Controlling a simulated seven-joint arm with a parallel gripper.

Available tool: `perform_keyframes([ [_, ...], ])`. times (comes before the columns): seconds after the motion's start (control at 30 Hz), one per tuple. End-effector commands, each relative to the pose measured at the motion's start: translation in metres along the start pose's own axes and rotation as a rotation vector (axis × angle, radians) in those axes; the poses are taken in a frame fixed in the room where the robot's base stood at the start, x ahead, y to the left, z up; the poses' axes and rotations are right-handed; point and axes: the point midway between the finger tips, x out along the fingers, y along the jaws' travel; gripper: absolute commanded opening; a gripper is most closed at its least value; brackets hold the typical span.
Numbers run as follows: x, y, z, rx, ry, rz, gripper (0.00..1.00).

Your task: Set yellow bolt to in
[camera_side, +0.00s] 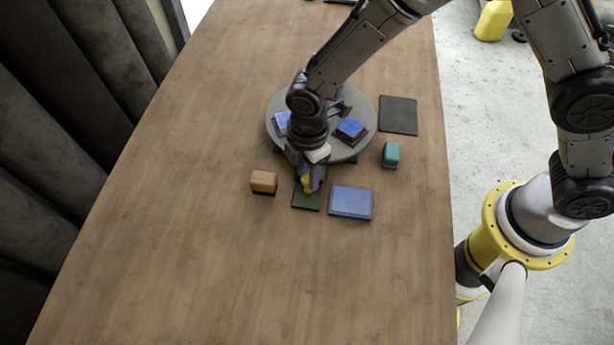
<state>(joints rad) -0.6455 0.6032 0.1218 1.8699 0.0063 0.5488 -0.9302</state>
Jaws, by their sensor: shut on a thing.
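The yellow bolt (307,185) is a small yellow piece over a dark green strip (306,202) at the near edge of a round grey disc (362,110). My gripper (309,180), with purplish fingers, points down over the strip and is shut on the yellow bolt. The fingers hide part of the bolt. My wrist covers the left-middle of the disc, and I cannot tell how far the bolt sits in or out.
On the disc are a blue-topped block (351,130) and another blue piece (282,122), partly hidden. Around it lie a tan block (263,181), a blue pad (350,202), a teal block (391,153) and a dark mat (398,115). The near table is clear.

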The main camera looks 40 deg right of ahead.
Motion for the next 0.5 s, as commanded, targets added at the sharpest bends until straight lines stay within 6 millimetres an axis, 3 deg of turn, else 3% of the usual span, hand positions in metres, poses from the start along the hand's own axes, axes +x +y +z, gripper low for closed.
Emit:
perform_keyframes([
  [0.07,-0.0013,0.0037,0.0031,-0.001,-0.002,0.006,0.00],
  [0.1,-0.0013,0.0040,0.0033,-0.001,-0.002,0.007,0.40],
  [0.23,-0.0011,0.0037,0.0029,-0.001,-0.002,0.006,0.63],
  [0.27,-0.0010,0.0035,0.0027,-0.001,-0.002,0.006,0.67],
  [0.5,-0.0005,0.0025,0.0021,-0.001,-0.002,0.005,0.67],
])
